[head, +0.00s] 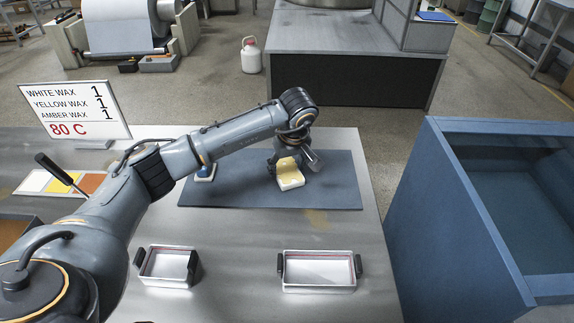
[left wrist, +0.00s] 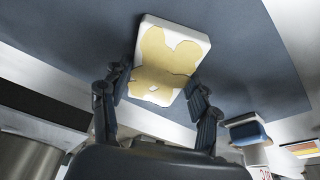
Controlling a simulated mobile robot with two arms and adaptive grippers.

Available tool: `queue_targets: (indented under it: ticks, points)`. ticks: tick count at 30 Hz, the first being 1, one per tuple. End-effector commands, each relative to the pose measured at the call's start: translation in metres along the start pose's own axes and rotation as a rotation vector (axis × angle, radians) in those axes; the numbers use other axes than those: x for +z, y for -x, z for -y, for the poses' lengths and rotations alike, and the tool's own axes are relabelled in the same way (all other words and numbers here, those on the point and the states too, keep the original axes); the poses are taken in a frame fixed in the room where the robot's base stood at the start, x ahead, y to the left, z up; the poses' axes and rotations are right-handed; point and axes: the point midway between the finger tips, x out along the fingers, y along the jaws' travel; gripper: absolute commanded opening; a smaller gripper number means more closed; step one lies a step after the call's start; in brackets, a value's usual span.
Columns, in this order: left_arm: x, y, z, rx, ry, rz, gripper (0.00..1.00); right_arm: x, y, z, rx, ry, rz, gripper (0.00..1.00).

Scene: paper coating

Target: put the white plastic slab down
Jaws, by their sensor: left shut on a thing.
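The white plastic slab (head: 291,181) has yellow patches on its upper face. It is over the right part of the blue-grey mat (head: 335,188) in the head view, and it fills the top middle of the left wrist view (left wrist: 168,58). My left gripper (head: 286,163) is shut on the slab, with one finger at each side in the left wrist view (left wrist: 158,84). I cannot tell whether the slab's underside touches the mat. My right gripper is not in view.
A small blue-and-white object (head: 205,172) sits on the mat's left part. Two handled trays, left (head: 167,283) and right (head: 319,288), stand at the table's front. A wax sign (head: 80,110) stands back left, and a blue bin (head: 440,215) is at right. The mat's right end is clear.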

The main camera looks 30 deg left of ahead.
Motion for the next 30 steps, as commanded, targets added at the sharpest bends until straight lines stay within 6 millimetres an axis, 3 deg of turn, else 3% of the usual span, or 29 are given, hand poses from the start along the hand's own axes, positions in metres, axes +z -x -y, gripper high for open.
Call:
queue_targets:
  ticks: [2,3,6,20,30]
  points:
    - [0.001,-0.002,0.0,0.0,0.0,0.0,0.25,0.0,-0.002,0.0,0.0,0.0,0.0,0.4]
    - [0.001,-0.003,0.0,0.0,0.0,0.0,0.63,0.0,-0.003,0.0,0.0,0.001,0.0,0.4]
    - [0.001,-0.002,0.0,0.0,0.0,0.001,0.83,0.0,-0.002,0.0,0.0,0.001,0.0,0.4]
    - [0.0,0.007,-0.001,0.002,0.0,-0.001,0.83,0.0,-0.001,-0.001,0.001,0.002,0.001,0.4]
    - [-0.001,0.076,-0.001,0.004,0.0,-0.003,0.83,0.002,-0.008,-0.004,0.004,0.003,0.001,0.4]
